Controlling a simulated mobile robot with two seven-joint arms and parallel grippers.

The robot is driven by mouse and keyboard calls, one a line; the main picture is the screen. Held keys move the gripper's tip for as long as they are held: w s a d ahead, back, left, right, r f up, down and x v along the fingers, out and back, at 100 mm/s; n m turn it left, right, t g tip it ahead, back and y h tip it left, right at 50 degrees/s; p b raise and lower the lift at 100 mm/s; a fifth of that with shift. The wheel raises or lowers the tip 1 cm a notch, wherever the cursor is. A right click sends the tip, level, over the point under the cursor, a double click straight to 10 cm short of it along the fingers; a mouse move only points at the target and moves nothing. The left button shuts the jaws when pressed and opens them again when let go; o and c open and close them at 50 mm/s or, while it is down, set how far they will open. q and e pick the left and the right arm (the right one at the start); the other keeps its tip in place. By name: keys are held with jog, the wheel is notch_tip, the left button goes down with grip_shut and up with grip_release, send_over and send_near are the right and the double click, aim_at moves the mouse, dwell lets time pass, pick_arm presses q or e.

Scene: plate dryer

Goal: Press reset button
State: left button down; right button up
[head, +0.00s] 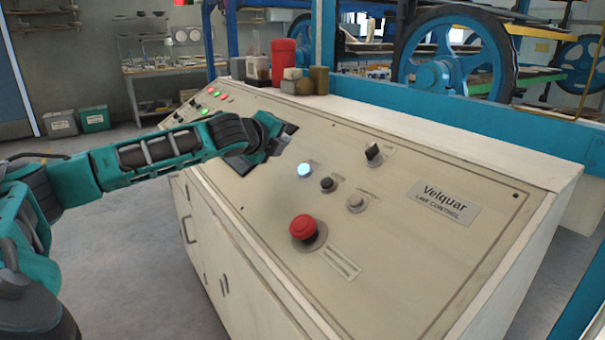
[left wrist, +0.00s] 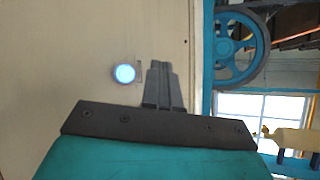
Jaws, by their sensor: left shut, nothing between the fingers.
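A sloped cream control panel (head: 400,240) carries a round button lit blue-white (head: 304,169); the labels beside the buttons are too small to read, so I cannot tell which says reset. My left gripper (head: 287,131) is above the panel, beyond the lit button in the head view and apart from it. In the left wrist view the gripper's fingers (left wrist: 163,72) are shut and empty, and the lit button (left wrist: 124,73) shows just left of them. My right gripper is not in view.
Near the lit button are a black button (head: 327,184), a pale grey button (head: 355,203), a black selector switch (head: 374,154) and a large red mushroom button (head: 303,228). A red container (head: 284,62) and small jars stand on the panel's back ledge. Blue wheel machinery (head: 455,55) is behind.

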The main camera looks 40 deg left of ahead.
aim_at(304, 169)
pick_arm(q)
jog(key=f, duration=0.1)
jog(key=w+f+b, duration=0.1)
jog(key=w+f, duration=0.1)
jog(key=shift+d+f+b, duration=0.25)
jog(key=shift+d+b, duration=0.05)
jog(key=shift+b, duration=0.1)
jog(key=shift+w+f, duration=0.15)
jog(key=shift+f, duration=0.15)
jog(key=shift+w+d+f, duration=0.15)
jog(key=shift+w+f, duration=0.15)
jog(key=shift+f, duration=0.25)
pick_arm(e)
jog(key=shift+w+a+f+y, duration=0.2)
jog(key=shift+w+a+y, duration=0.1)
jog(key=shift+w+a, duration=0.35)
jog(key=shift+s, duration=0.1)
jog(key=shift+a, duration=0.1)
pick_arm(q)
jog(key=shift+f, duration=0.1)
jog(key=shift+w+f, duration=0.1)
jog(key=shift+w, duration=0.05)
jog(key=shift+f, duration=0.15)
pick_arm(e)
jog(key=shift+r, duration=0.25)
